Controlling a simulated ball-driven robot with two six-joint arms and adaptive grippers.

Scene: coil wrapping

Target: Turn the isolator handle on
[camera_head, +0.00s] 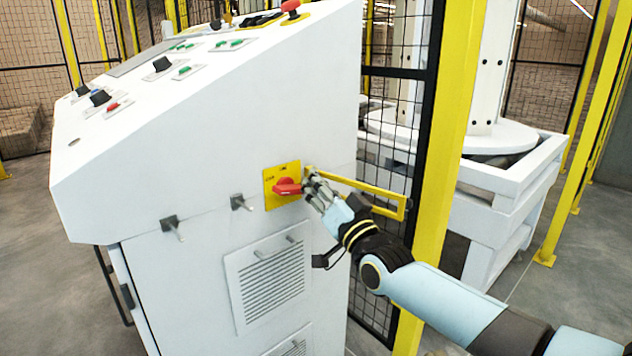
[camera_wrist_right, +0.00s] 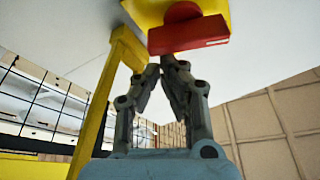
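The isolator is a yellow plate (camera_head: 269,200) with a red handle (camera_head: 288,187) on the white cabinet's side, below the sloped console. The red handle also shows at the top of the right wrist view (camera_wrist_right: 190,36), with the yellow plate (camera_wrist_right: 145,12) behind it. My right gripper (camera_head: 308,184) is just right of the handle in the head view. In the right wrist view its fingertips (camera_wrist_right: 161,68) are drawn close together with nothing visible between them, just below the handle's edge. I cannot tell whether they touch it. My left gripper is not in view.
A yellow bracket (camera_head: 375,193) projects from the cabinet beside my right wrist. A yellow post (camera_head: 445,150) and black mesh fence stand right of the cabinet. Two small latches (camera_head: 240,203) and a vent (camera_head: 270,282) are on the cabinet. Buttons and knobs sit on the console top.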

